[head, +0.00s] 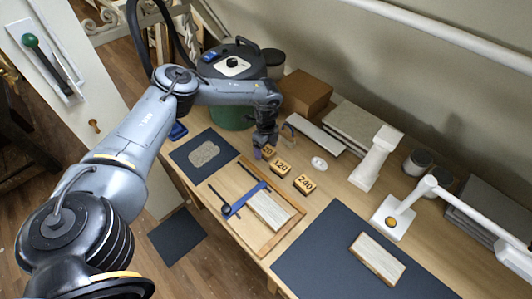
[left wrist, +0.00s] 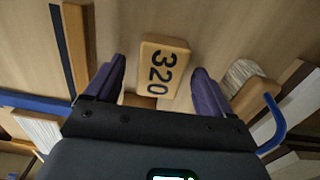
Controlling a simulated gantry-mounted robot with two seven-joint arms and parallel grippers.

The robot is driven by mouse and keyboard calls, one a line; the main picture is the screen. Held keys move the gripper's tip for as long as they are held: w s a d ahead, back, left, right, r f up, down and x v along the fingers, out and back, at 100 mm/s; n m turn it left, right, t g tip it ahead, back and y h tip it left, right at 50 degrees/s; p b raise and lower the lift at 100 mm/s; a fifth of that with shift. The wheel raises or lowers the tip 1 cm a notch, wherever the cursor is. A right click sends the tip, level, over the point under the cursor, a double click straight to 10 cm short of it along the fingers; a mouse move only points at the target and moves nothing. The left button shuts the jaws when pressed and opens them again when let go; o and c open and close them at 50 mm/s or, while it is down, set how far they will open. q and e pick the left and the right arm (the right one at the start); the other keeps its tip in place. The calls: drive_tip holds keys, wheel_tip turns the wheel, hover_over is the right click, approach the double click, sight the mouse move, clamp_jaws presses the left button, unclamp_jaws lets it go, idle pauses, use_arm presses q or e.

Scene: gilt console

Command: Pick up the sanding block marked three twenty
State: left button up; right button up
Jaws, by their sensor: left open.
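The tan sanding block marked 320 (left wrist: 165,65) lies on the table between the two purple fingers of my left gripper (left wrist: 160,75) in the left wrist view. The fingers are apart, with a gap on each side of the block. In the head view my left gripper (head: 262,150) is low at the far end of a row of blocks and partly hides the end block (head: 269,152), whose visible digits read 20. The blocks marked 120 (head: 281,167) and 240 (head: 304,184) follow towards the right. My right gripper is not in view.
A wooden tray (head: 269,247) with a blue clamp-like tool (head: 243,199) lies in front of the blocks. A white oval object (head: 319,163) is to their right. A green drum (head: 232,117) and cardboard box (head: 306,92) stand behind. A dark mat (head: 330,245) covers the front right.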

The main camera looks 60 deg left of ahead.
sight(266, 149)
use_arm(q)
drive_tip(key=shift+f, duration=0.1)
drive_tip(key=c, duration=1.1)
drive_tip(key=shift+c, duration=0.2)
drive_tip(key=shift+r, duration=0.7)
wheel_tip(266, 149, up, 3)
drive_tip(key=shift+f+p, duration=0.2)
drive_tip(key=shift+p, duration=0.2)
drive_tip(key=w+d+r, duration=0.2)
drive_tip(key=d+r, duration=0.5)
drive_tip(key=d, duration=0.4)
drive_tip(key=shift+w+d+p, duration=0.15)
drive_tip(key=shift+d+p, duration=0.1)
drive_tip(key=shift+p, duration=0.1)
drive_tip(key=o, duration=0.5)
drive_tip(key=c, duration=0.4)
